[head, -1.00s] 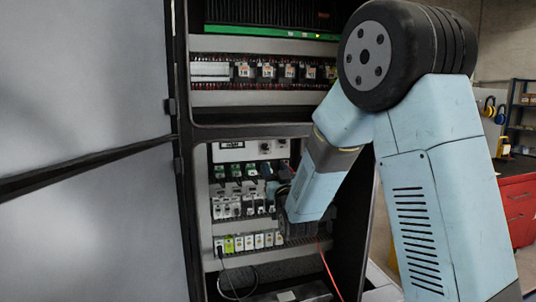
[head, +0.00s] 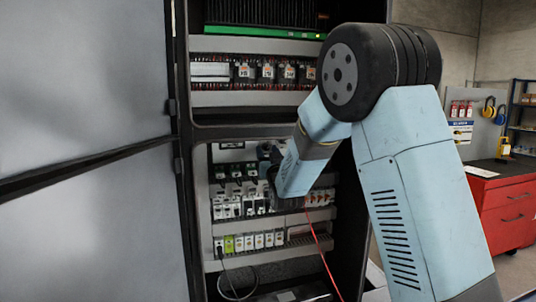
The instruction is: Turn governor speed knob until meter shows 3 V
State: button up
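The governor speed knob cannot be made out; the upper part of the lower cabinet bay is small, dim and partly behind my arm. No meter reading is legible. My gripper (head: 268,158) is only partly visible at the end of my arm, in front of the upper rows of devices in this bay. My wrist hides most of it, so its fingers and any contact cannot be made out.
The open cabinet door (head: 85,130) fills the left side. Rows of small modules (head: 258,241) sit in the bay. A red wire (head: 322,258) and a black cable (head: 228,285) hang below. A red tool cabinet (head: 508,212) stands at the right.

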grip_shut()
jog(key=shift+m+h, duration=0.4)
jog(key=shift+m, duration=0.3)
jog(key=shift+o, duration=0.2)
grip_release()
jog(key=shift+s, duration=0.1)
jog(key=v, duration=1.3)
jog(key=shift+s+f, duration=0.25)
jog(key=shift+f, duration=0.1)
jog(key=shift+d, duration=0.1)
